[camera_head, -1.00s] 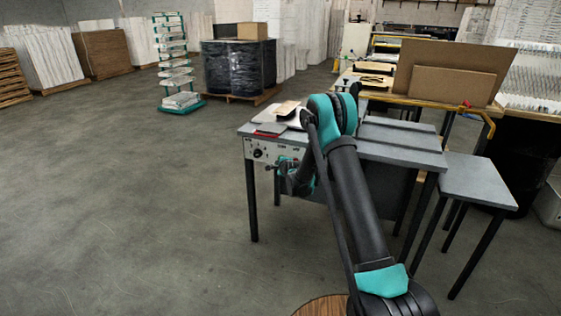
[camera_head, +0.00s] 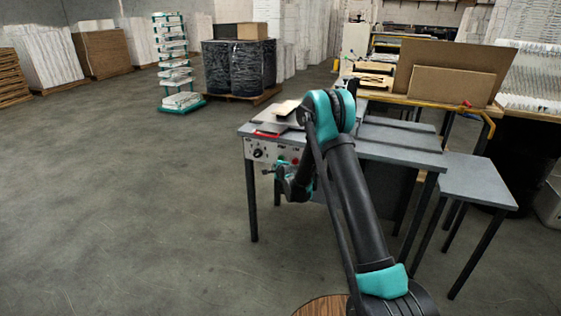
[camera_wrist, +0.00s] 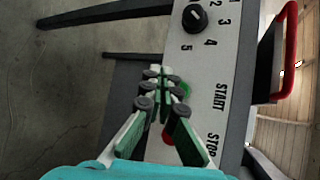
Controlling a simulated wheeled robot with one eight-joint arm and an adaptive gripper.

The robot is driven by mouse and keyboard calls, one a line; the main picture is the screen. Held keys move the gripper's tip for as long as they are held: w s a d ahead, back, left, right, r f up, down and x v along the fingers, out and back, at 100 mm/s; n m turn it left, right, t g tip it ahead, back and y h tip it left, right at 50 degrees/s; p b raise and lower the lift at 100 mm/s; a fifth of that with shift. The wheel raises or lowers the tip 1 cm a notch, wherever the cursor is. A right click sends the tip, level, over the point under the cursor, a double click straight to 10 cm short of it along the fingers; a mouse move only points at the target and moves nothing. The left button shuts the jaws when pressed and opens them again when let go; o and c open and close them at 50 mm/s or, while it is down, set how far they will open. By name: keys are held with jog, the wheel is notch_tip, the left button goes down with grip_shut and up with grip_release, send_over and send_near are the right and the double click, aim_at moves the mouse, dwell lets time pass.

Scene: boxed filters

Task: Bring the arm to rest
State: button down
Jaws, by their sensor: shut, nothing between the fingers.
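My gripper (camera_wrist: 162,72) is shut and empty in the wrist view, its green-padded fingertips together. It is in front of the machine's control panel (camera_wrist: 213,62), which has a numbered dial (camera_wrist: 195,18) and START and STOP labels. A green button and a red button (camera_wrist: 169,133) are partly hidden behind the fingers. In the head view my arm is bent, and my gripper (camera_head: 266,170) is small beside the front of the grey machine table (camera_head: 400,150). Whether it touches the panel I cannot tell.
A small grey side table (camera_head: 480,180) stands at the right. A workbench with brown boards (camera_head: 450,90) is behind. A teal-framed rack (camera_head: 175,65) and black-wrapped drums (camera_head: 238,65) stand at the back. The floor at left is clear.

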jog(key=s+d+r+n+g+h, duration=0.15)
jog(key=s+d+r+n, duration=0.25)
jog(key=s+d+r, duration=0.5)
jog(key=s+d+r+n+g+h, duration=0.1)
jog(key=s+d+r+n+g, duration=0.15)
jog(key=s+d+n, duration=0.65)
jog(key=s+d+f+n+g, duration=0.1)
jog(key=s+d, duration=0.1)
jog(key=s, duration=1)
jog(key=s+d+f+n+g+h, duration=0.1)
jog(key=s+d+n, duration=0.1)
jog(key=s, duration=1)
jog(key=s+d+f+n+g+h, duration=0.1)
jog(key=s+d, duration=0.3)
jog(key=s, duration=0.8)
jog(key=shift+f+n+g, duration=0.3)
jog(key=shift+f+g, duration=0.05)
jog(key=shift+g, duration=0.15)
